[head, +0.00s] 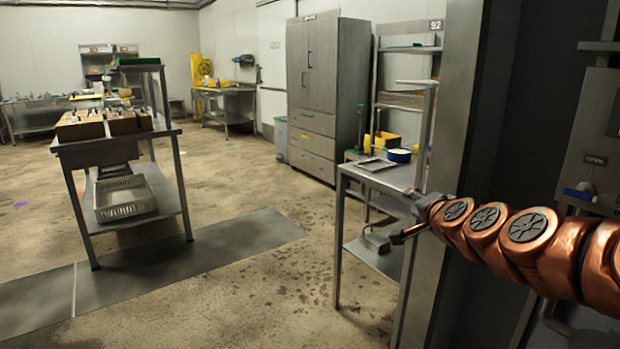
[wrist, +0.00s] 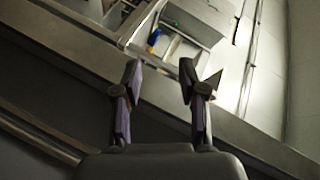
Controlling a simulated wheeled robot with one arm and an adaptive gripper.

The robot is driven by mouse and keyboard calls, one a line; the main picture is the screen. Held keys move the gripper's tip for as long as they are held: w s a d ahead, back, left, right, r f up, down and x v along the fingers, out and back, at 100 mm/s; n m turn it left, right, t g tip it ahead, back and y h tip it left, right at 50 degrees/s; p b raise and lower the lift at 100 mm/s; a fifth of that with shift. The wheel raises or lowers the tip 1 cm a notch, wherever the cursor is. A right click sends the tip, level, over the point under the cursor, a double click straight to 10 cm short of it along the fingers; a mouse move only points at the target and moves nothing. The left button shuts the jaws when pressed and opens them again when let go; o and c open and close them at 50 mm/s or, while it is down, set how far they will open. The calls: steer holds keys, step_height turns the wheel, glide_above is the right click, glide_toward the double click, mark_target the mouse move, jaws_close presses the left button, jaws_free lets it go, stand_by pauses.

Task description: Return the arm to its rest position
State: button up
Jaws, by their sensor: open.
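My copper-coloured arm (head: 535,235) reaches in from the right edge of the head view, stretched out roughly level toward the left. My gripper (head: 400,216) is at its end, in front of a dark grey upright post (head: 455,130) and beside a steel side table (head: 398,178). In the wrist view my gripper (wrist: 160,72) shows two dark fingers spread apart with nothing between them. The gripper is open and empty. I cannot tell how far its fingers are from the post or table.
Dark panelled equipment with a switch (head: 594,160) stands close on the right. A steel cart (head: 170,190) with boxes and a basket (head: 124,196) stands at left. A tall grey cabinet (head: 325,90) stands behind. The floor (head: 235,290) between is clear.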

steer(key=s+a+f+n+g+y, duration=0.2)
steer(key=s+a+f+n+g, duration=0.2)
steer(key=s+a+f, duration=0.4)
steer(key=s+a+f+n+g+y, duration=0.1)
steer(key=s+a+f+n+g, duration=0.35)
steer(key=s, duration=0.45)
steer(key=s+d+f+n+g+h, duration=0.1)
steer(key=s+d+f+g, duration=0.15)
steer(key=s, duration=0.75)
steer(key=s+d+f+n+g+h, duration=0.15)
steer(key=s+f+g, duration=0.25)
steer(key=s, duration=0.5)
steer(key=s+d+f+n+g+h, duration=0.1)
steer(key=s+d+f+g+h, duration=0.15)
steer(key=s, duration=0.75)
step_height(320, 180, up, 26)
steer(key=y+p, duration=0.1)
steer(key=p, duration=2.3)
steer(key=shift+s+a+f, duration=0.15)
steer(key=shift+s+f, duration=0.05)
steer(key=shift+m+t, duration=0.25)
steer(key=shift+m, duration=0.05)
